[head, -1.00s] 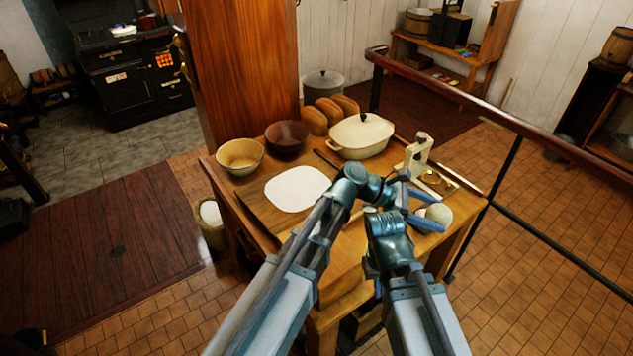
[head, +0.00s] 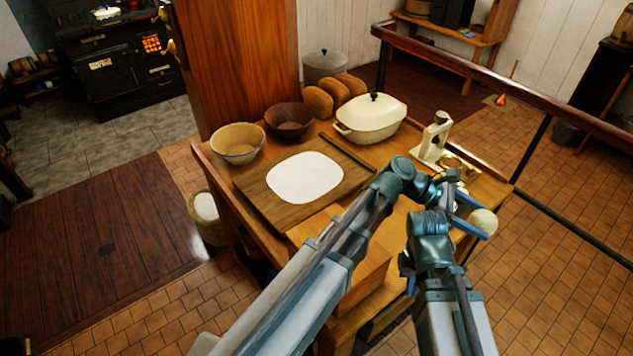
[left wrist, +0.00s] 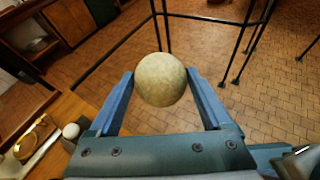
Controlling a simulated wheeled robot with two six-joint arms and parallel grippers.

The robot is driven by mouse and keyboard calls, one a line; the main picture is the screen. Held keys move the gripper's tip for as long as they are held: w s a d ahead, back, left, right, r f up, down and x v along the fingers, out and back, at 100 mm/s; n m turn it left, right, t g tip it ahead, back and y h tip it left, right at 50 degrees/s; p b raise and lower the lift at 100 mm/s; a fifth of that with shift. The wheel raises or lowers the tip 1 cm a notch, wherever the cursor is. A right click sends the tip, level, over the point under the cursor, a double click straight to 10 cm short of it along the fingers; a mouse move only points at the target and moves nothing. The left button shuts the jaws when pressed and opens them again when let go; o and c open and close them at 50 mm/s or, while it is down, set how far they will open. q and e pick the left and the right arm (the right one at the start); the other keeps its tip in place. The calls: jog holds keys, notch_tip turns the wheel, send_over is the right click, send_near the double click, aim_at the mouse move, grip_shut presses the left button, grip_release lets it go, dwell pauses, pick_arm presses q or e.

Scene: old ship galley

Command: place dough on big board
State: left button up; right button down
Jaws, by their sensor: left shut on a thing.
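The dough is a pale round ball (head: 483,222) between the blue fingers of my left gripper (head: 474,212). The left wrist view shows the dough (left wrist: 161,80) between both fingertips, with tiled floor behind it. In the head view it is at the table's right edge, apart from the board. The big board (head: 262,194) is a brown wooden board lying on the table at left, with a white floury patch (head: 306,177) on it. My right arm stands below the left gripper; its fingers are mostly hidden, so their opening is unclear.
The wooden table (head: 400,218) also holds a yellowish bowl (head: 238,145), a dark bowl (head: 288,117), bread loaves (head: 319,101), a cream lidded dish (head: 370,117) and a cream scale-like stand (head: 436,140). A dark railing (head: 500,80) runs behind at right.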

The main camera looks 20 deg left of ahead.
pick_arm(q)
notch_tip(320, 180, down, 10)
jog(key=b, duration=0.8)
jog(key=w+a+r+n+t+y, duration=0.15)
jog(key=w+a+n+t, duration=0.35)
jog(key=w+a, duration=0.55)
jog(key=n+t+y+b, duration=0.4)
jog(key=n+t+y, duration=0.4)
jog(key=n+y, duration=0.4)
send_over(301, 180)
notch_tip(301, 180, down, 4)
jog(key=shift+f, duration=0.15)
jog(key=shift+f, duration=0.1)
notch_tip(301, 180, down, 4)
jog(key=b, duration=0.3)
jog(key=shift+r, duration=0.25)
